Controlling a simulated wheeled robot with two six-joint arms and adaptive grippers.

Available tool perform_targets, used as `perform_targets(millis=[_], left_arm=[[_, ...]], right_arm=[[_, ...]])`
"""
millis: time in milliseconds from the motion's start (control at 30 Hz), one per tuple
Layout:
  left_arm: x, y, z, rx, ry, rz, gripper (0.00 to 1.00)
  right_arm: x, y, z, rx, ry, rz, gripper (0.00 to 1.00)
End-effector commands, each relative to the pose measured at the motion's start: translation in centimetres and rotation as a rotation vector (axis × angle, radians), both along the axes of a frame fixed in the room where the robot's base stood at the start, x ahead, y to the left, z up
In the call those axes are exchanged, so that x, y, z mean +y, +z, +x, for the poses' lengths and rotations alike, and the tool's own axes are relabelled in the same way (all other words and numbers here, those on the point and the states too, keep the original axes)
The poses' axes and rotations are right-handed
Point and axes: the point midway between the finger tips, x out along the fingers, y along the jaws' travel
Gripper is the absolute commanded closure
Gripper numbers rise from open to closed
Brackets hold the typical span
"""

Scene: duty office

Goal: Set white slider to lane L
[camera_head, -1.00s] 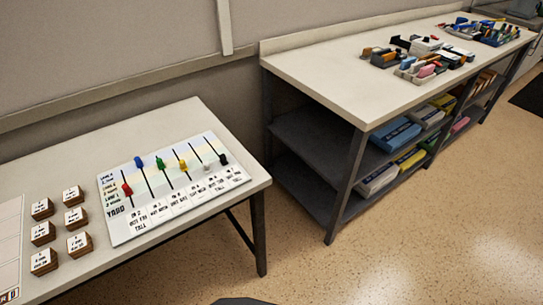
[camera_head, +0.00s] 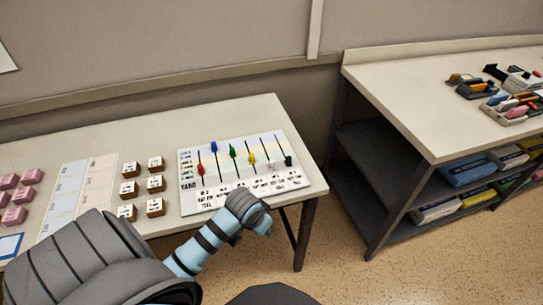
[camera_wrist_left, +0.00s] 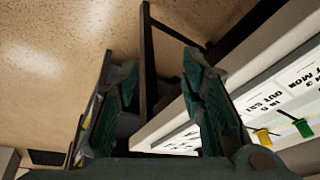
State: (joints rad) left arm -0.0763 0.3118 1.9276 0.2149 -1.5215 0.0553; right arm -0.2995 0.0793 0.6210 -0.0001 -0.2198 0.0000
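The slider board (camera_head: 187,203) lies on the white table. It has several upright slots with coloured sliders and a column of lane labels at its left, above the word YARD; the small lane text is hard to read. The white slider (camera_head: 271,164) is second from the right, low in its slot, between the yellow slider (camera_head: 251,159) and the black slider (camera_head: 289,161). My left arm reaches over the table's front edge. In the left wrist view my left gripper (camera_wrist_left: 158,68) is open and empty, beside the table edge. The yellow slider (camera_wrist_left: 262,134) shows to its right. My right gripper is out of view.
Several wooden label blocks (camera_head: 155,186) stand left of the board, then a paper grid (camera_head: 65,196) and pink blocks (camera_head: 20,196). A workbench (camera_head: 410,85) with stationery stands at the right. Floor (camera_head: 345,275) is clear in front.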

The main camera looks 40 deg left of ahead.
Motion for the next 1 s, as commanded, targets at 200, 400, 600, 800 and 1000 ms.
perform_targets(millis=[200, 400, 600, 800, 1000], left_arm=[[6.6, 10.6, 10.0, -0.047, 0.101, -0.017, 0.64], [10.8, 16.2, 14.1, -0.077, 0.203, -0.078, 0.64], [11.1, 13.2, 15.4, -0.076, 0.207, -0.086, 0.64], [11.5, 7.4, 17.6, -0.077, 0.208, -0.085, 0.64], [11.8, 3.9, 19.2, -0.081, 0.207, -0.083, 0.64]], right_arm=[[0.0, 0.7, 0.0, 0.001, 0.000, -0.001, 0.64], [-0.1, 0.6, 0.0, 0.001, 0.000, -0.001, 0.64], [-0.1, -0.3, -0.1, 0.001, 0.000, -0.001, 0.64], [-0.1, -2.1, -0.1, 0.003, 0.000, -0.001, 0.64], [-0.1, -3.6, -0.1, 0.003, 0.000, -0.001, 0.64]])
